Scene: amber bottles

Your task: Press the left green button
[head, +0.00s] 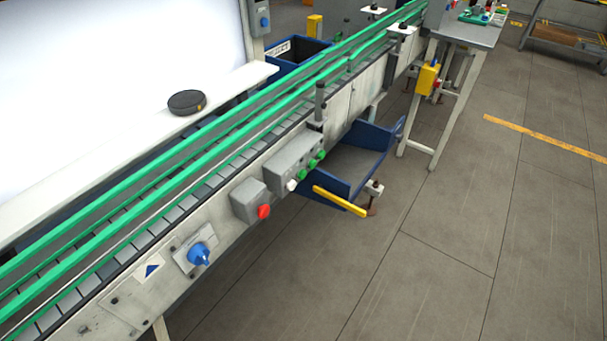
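A grey control box (290,164) is fixed to the near side of the conveyor, in the middle of the head view. A row of small buttons sits on its front face. A white button (292,185) is at the left end. The left green button (302,174) comes right after it, with more green to its right (314,162). The buttons are small, and whether any is pressed in cannot be told. My gripper is not in the head view, so its place relative to the buttons does not show.
A grey box with a red knob (264,211) and a blue socket (199,254) are left of the control box. A yellow bar (340,201) and a blue bin (357,160) stick out below right. The conveyor (150,190) runs diagonally. Open floor (430,260) lies to the right.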

